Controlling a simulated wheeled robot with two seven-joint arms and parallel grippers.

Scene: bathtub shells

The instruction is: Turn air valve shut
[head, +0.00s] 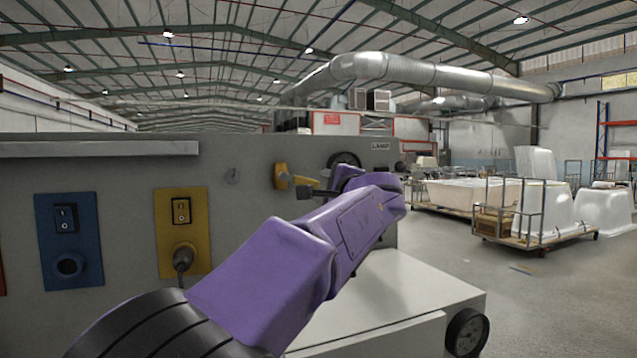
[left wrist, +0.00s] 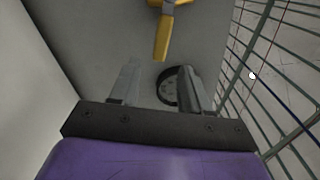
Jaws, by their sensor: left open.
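The yellow air valve (head: 281,176) is on the grey panel in the head view, its lever pointing right toward my left gripper (head: 322,187). In the left wrist view the valve lever (left wrist: 162,38) hangs down from the top, its end just beyond the gap between the open fingers of my left gripper (left wrist: 158,78). The fingers hold nothing. Whether a finger touches the lever I cannot tell. My purple left arm crosses the head view and hides part of the panel. My right gripper is not in view.
A round black gauge (head: 343,160) is on the panel just right of the valve; it also shows behind the fingers in the left wrist view (left wrist: 167,88). Blue (head: 88,210) and yellow (head: 168,222) switch plates are at left. A white cabinet (head: 400,300) juts out below.

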